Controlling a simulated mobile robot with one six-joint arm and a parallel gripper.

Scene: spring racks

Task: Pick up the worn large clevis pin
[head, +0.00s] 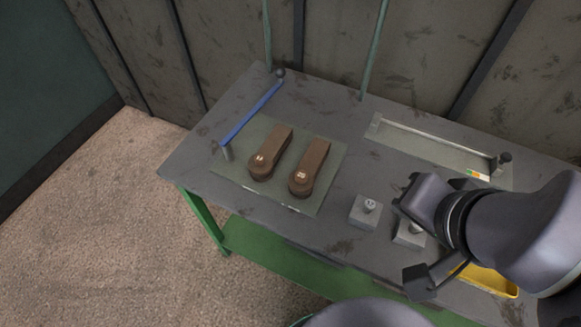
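My gripper (410,237) is at the right front of the table, with its two fingers spread apart. A grey block (403,238) with a light pin head on top (416,227) shows between and below the fingers, partly hidden by my gripper. I cannot tell if the fingers touch it. A second grey block (360,218) holding a similar small pin (369,205) stands just left of it. Two brown levers (276,144) (313,160) lie on a grey-green mat, each with a small pale mark at its round end. Which part is the worn large clevis pin is not clear.
The mat (332,190) covers the table's left part. A blue bar (250,113) runs between posts along its left edge. A shallow tray (425,146) lies at the back right. A yellow bin (492,281) sits below my arm. The table's middle back is clear.

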